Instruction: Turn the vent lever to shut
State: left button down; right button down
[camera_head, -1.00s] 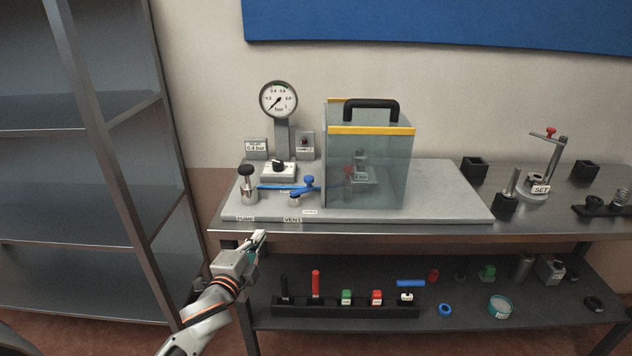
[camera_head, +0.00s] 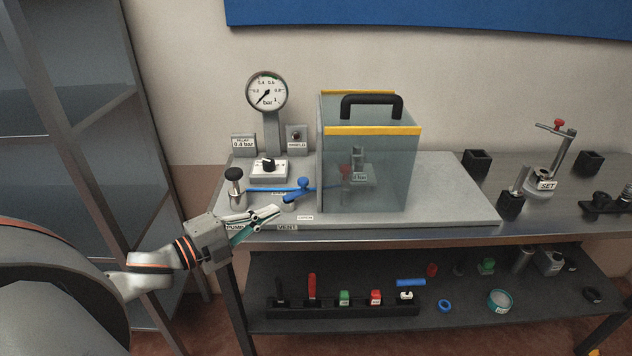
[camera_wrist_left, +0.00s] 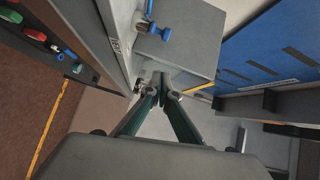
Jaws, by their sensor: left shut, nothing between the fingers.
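The vent lever (camera_head: 303,183) is blue with a round knob and sits on a small metal valve behind the VENT label (camera_head: 287,227), on the grey base plate. It also shows blue in the left wrist view (camera_wrist_left: 152,28), at the upper middle. My left gripper (camera_head: 277,211) is shut and empty, just in front of and slightly left of the valve. In the left wrist view its fingertips (camera_wrist_left: 160,84) meet below the lever, apart from it. The valve's lower part is partly hidden by the fingers. My right gripper is not in view.
A clear chamber (camera_head: 368,170) with a black handle stands right of the valve. The pump knob (camera_head: 234,174) is at left, below the gauge (camera_head: 267,91). A blue hose runs behind the lever. The lower shelf (camera_head: 460,322) holds several small parts. A metal rack stands left.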

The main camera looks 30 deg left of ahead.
pick_arm(q)
jog(key=shift+d+r+h, duration=0.2)
jog(key=shift+d+h, duration=0.1)
jog(key=shift+d, duration=0.05)
jog(key=x, duration=0.9)
jog(key=shift+w, duration=0.3)
jog(key=shift+w+a+f, duration=0.15)
jog(key=shift+w+a, duration=0.35)
jog(key=shift+a, duration=0.05)
jog(key=shift+w+a+f, duration=0.15)
jog(key=shift+w+a, duration=0.35)
jog(key=shift+w+a+f, duration=0.1)
jog(key=shift+w+a, duration=0.2)
jog(key=shift+a, duration=0.15)
